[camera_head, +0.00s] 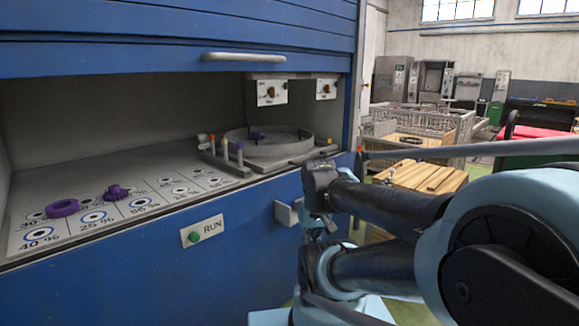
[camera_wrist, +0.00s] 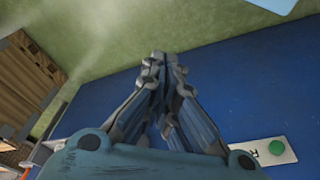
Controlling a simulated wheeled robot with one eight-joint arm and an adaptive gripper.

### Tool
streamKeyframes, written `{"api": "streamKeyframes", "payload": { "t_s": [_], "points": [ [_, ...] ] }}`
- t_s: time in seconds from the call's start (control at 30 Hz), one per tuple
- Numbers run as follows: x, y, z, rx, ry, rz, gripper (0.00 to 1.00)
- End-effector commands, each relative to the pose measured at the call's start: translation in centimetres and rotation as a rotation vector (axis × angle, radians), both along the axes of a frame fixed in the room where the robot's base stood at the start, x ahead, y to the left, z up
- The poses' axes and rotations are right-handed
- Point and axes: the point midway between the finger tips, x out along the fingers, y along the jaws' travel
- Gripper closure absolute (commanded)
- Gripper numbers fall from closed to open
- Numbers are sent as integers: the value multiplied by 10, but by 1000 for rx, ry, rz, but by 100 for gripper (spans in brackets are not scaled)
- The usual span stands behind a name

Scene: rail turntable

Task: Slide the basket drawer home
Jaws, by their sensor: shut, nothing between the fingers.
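A shallow round grey basket (camera_head: 285,149) sits on a flat grey slide plate inside the blue cabinet, at the right of its opening. A small purple part (camera_head: 257,135) shows in it. The plate's front edge lies near the cabinet's front lip; how far it is out I cannot tell. My gripper (camera_wrist: 165,60) is shut and empty in the wrist view, its fingers together before the blue front panel and the green floor. In the head view my arm's end is low at the right, beside a grey bracket (camera_head: 286,213) on the panel. Whether they touch I cannot tell.
A purple ring (camera_head: 62,208) and a purple gear (camera_head: 116,192) lie on the marked shelf. A green RUN button (camera_head: 194,237) is on the front panel. A grey handle (camera_head: 244,57) hangs above the opening. Wooden boards (camera_head: 425,177) and wire crates stand beyond the cabinet.

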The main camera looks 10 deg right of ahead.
Motion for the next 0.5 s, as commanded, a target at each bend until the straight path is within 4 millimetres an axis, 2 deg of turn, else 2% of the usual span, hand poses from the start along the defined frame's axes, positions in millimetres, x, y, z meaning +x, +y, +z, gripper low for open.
{"api": "streamKeyframes", "payload": {
  "t_s": [0.1,0.17,0.23,0.37,0.5],
  "points": [
    [0,0,0,0,0,0,100],
    [-7,1,5,5,-11,-3,100],
    [-4,3,7,20,-16,-12,100],
    [15,9,16,80,-27,-47,100],
    [46,22,30,184,-50,-103,100]
  ]
}}
